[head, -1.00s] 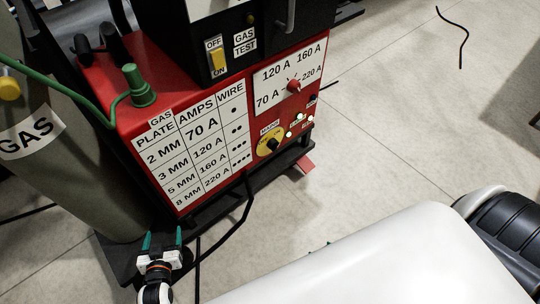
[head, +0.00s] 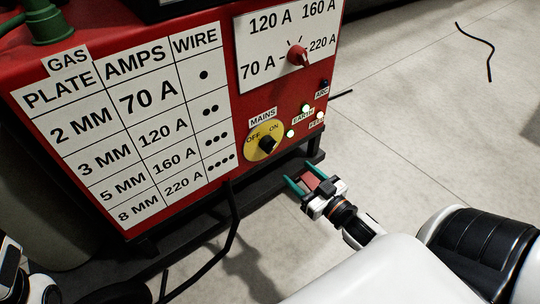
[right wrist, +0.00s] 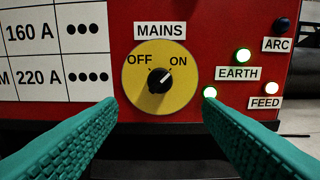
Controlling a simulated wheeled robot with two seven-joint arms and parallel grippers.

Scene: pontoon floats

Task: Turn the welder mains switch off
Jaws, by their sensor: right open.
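The mains switch (head: 267,143) is a black knob on a round yellow dial, low on the red welder front (head: 222,125). In the right wrist view the mains switch (right wrist: 159,81) has its white mark pointing up and right toward ON. My right gripper (head: 306,183) is open and empty, below and right of the dial in the head view. In the right wrist view its green fingers (right wrist: 160,112) frame the dial from below, one on each side, and the knob is clear between them. My left gripper's fingers do not show.
Beside the dial, the EARTH lamp (right wrist: 243,55) glows green, the FEED lamp (right wrist: 271,88) is lit and the ARC lamp (right wrist: 282,24) is dark. A red amps selector (head: 298,56) sits above. A black cable (head: 232,220) hangs in front.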

